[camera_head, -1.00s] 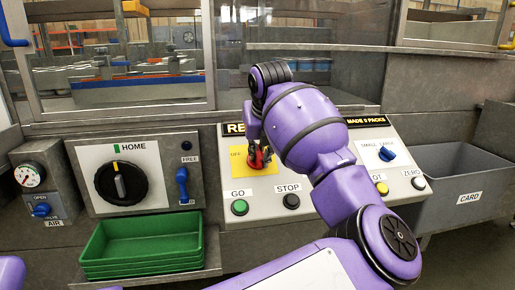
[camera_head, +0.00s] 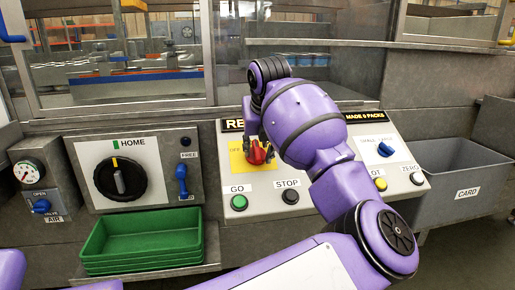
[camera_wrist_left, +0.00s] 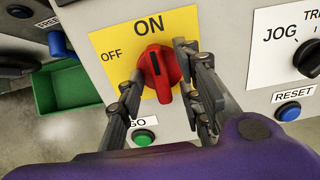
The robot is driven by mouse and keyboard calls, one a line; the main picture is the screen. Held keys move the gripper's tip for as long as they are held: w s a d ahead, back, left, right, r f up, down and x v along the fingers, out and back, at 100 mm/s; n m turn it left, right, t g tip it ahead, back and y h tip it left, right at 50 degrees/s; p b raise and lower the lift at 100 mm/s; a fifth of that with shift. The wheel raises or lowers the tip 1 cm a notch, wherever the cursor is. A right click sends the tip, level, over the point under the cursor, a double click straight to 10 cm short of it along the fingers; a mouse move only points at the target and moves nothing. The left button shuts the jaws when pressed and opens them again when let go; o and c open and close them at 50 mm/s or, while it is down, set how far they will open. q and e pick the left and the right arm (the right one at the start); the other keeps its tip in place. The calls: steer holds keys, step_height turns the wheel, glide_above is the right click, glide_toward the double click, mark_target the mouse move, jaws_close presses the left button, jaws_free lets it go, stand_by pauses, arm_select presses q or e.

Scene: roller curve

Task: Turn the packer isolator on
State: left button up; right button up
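The isolator is a red rotary knob (camera_head: 258,155) on a yellow plate (camera_head: 238,160); the knob also shows large in the left wrist view (camera_wrist_left: 158,72). There the plate reads ON above the knob and OFF to its left, and the knob's dark mark points up towards ON. My left gripper (camera_head: 256,138) is at the knob, one finger on each side of it. In the left wrist view its fingers (camera_wrist_left: 160,65) are spread apart around the knob; the right finger is very close to it, and contact is unclear. My right gripper is out of view.
Green GO button (camera_head: 239,203) and dark STOP button (camera_head: 290,197) sit just below the plate. A black HOME dial (camera_head: 121,181) and blue lever (camera_head: 182,182) are left. Green trays (camera_head: 145,240) are below left, a grey CARD bin (camera_head: 460,185) right.

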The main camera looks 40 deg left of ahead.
arm_select(q)
steer(key=v, duration=1.2)
